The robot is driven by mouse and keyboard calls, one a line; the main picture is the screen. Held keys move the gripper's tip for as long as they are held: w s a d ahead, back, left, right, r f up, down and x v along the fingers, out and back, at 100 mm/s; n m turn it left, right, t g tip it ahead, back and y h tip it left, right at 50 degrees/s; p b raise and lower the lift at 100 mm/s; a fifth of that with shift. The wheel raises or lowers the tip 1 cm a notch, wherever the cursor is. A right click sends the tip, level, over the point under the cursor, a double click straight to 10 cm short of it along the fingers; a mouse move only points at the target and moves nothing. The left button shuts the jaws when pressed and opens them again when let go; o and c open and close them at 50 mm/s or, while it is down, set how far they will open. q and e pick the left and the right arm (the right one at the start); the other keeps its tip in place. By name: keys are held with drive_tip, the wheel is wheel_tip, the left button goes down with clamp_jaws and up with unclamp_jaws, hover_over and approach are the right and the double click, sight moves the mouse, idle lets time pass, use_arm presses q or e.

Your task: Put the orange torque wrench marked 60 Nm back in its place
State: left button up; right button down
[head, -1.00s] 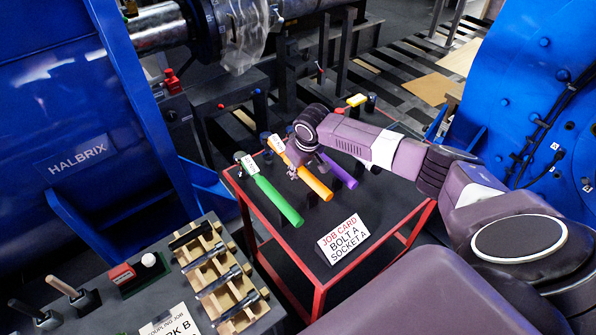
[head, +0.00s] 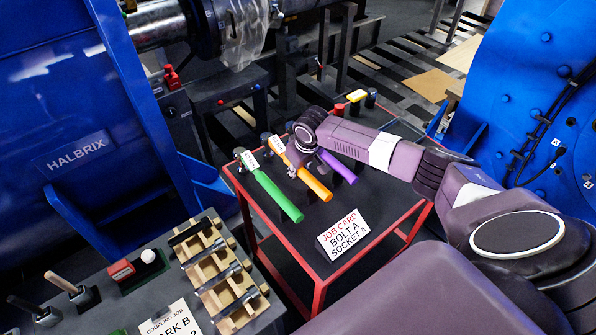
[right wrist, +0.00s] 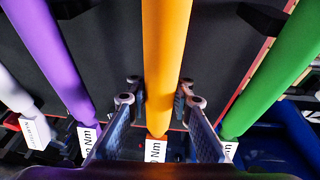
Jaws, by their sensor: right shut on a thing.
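The orange torque wrench (head: 310,179) lies on the red-edged black cart, between the green wrench (head: 278,197) and the purple wrench (head: 339,168). My right gripper (head: 292,171) is at its far part, near its white tag, and is shut on it. In the right wrist view the orange wrench (right wrist: 166,60) runs between the two fingers of my right gripper (right wrist: 156,97). Its tag there (right wrist: 155,151) reads partly "Nm"; the full number cannot be read. My left gripper is not in view.
The cart (head: 402,222) has a job card (head: 343,234) reading "BOLT A SOCKET A" at its front. A wooden rack with sockets (head: 227,287) stands on a dark bench at lower left. Blue machines (head: 60,100) flank both sides. The purple and green wrenches lie close beside the gripper.

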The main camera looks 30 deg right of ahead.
drive_tip(key=shift+w+f, duration=0.1)
drive_tip(key=shift+f, duration=0.05)
drive_tip(key=c, duration=1.6)
unclamp_jaws()
drive_tip(key=shift+s+f, duration=0.1)
drive_tip(key=shift+s, duration=0.1)
drive_tip(key=v, duration=1.2)
drive_tip(key=shift+a, duration=0.1)
